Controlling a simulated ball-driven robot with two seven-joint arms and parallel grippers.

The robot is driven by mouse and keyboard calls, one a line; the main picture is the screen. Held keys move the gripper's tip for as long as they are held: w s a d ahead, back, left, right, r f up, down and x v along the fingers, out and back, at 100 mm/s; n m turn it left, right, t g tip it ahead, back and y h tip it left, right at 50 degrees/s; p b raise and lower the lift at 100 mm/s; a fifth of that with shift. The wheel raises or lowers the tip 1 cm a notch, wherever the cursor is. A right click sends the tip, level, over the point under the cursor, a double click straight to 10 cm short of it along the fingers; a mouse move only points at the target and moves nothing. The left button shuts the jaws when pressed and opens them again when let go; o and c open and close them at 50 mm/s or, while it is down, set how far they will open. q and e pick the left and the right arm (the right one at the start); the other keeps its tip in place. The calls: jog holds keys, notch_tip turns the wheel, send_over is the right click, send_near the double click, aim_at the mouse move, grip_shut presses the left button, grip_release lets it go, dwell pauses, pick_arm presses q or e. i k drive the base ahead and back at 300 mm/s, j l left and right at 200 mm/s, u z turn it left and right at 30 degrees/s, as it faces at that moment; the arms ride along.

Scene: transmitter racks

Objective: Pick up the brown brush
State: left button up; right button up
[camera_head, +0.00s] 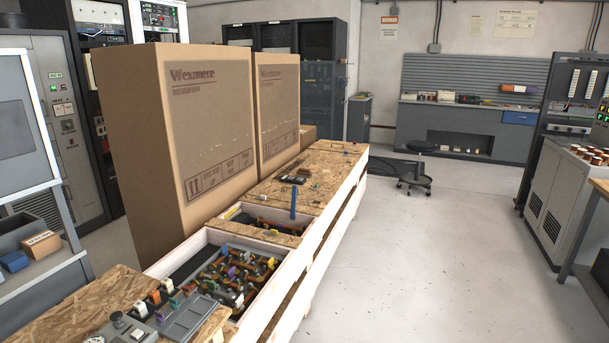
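I cannot pick out a brown brush for certain in the head view. A long wooden crate (275,303) has open compartments. The near one holds a jumble of small parts (232,276) with orange, purple, green and yellow pieces, too small to tell apart. A few small dark items (293,179) lie on the crate's chipboard top (322,170), and a blue upright piece (293,202) stands near its front edge. Neither of my grippers shows.
Two tall cardboard boxes (205,120) (279,105) stand along the crate's left side. Grey devices (186,317) sit at the near end. Open floor (400,260) lies to the right, with a black stool (415,178) farther back. A workbench (455,128) stands at the back wall.

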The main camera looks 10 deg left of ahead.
aim_at(303, 173)
jog(key=i+l+z, duration=0.2)
jog(key=i, duration=0.25)
jog(key=i+z, duration=0.25)
jog(key=i, duration=0.2)
jog(key=i+z, duration=0.1)
jog(key=i, duration=2.45)
jog(key=i+l+u, duration=0.15)
jog(key=i+u, duration=0.25)
jog(key=i, duration=0.15)
jog(key=i+l+u, duration=0.85)
jog(key=i, duration=0.15)
